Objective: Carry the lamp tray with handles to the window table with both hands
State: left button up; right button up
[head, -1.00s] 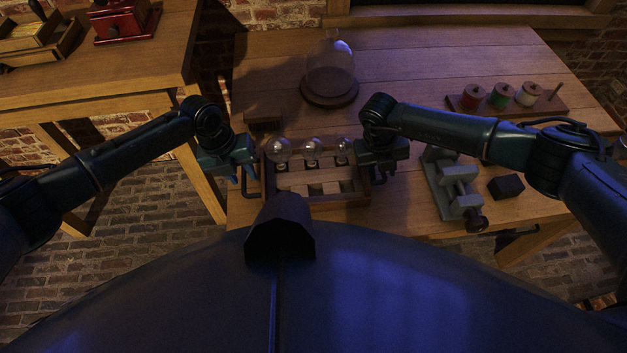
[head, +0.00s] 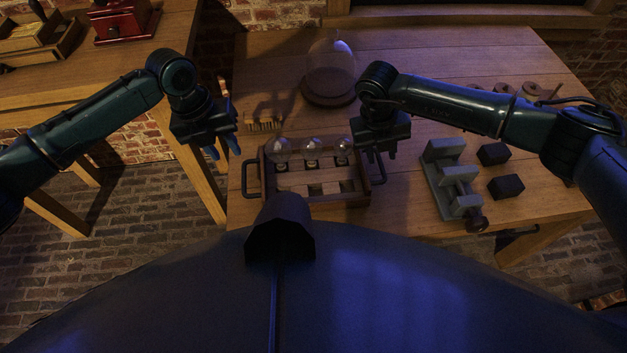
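The wooden lamp tray (head: 314,198) sits on the table by the window (head: 420,60), near its front edge. It holds several clear glass bulbs in a row at the back and pale blocks in front. Its dark left handle (head: 247,180) stands free; its right handle (head: 381,168) shows below my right gripper. My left gripper (head: 225,151) is open and empty, up and left of the left handle, apart from it. My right gripper (head: 381,156) looks open, just above the right handle; whether it touches the handle is unclear. My head-view foreground hides part of the tray's front.
A glass dome (head: 330,68) on a round base stands behind the tray, with a brush (head: 263,125) nearby. A grey clamp-like fixture (head: 450,180) and two black blocks (head: 506,187) are to the right. Spools stand behind my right arm. Another table (head: 110,75) is at left.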

jog(key=v, duration=0.5)
dwell(0.5)
